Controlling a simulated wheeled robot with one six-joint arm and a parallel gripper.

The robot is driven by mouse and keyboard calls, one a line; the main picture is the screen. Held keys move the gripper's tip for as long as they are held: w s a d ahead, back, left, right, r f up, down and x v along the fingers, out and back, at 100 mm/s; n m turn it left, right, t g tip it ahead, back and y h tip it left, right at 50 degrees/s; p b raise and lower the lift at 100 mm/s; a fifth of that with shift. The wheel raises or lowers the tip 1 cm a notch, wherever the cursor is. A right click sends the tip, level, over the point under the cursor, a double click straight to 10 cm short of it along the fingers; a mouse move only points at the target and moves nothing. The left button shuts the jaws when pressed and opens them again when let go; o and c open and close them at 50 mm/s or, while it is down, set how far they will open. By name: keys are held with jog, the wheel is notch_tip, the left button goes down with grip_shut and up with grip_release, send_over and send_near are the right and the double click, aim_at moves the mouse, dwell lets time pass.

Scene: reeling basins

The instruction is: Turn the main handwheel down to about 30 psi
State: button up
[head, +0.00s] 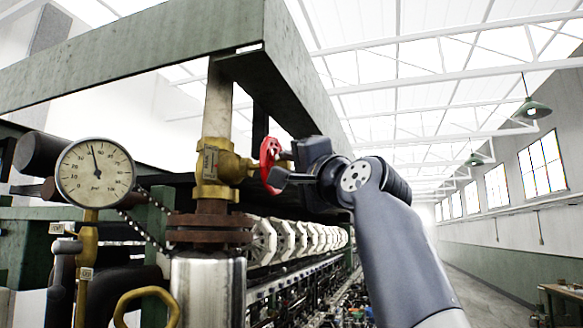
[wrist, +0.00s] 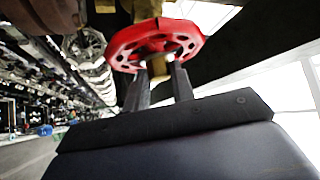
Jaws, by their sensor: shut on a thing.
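The red handwheel (head: 268,164) sits on the side of a brass valve (head: 215,168) on a vertical pipe in the head view. It shows large at the top of the wrist view (wrist: 126,41), with holes around its face. My gripper (head: 278,167) reaches it from the right, its fingers (wrist: 159,72) shut on the wheel. The round white psi gauge (head: 95,173) stands left of the valve. Its needle points up, slightly left of the top; the exact figure is too small to read.
A green steel beam frame (head: 150,58) runs overhead, close above my gripper. A rusty flange (head: 208,232) and a yellow handle (head: 146,297) sit below the valve. A row of white reels (head: 285,238) lies behind. The aisle at right is open.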

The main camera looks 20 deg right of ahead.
jog(key=shift+m+g, duration=0.3)
jog(key=shift+m, duration=0.3)
jog(key=shift+m+g+h, duration=0.3)
jog(key=shift+m+h, duration=0.2)
jog(key=o, duration=1)
jog(key=shift+s, duration=0.1)
jog(key=shift+b+v, duration=2.15)
jog(key=shift+v, duration=3.2)
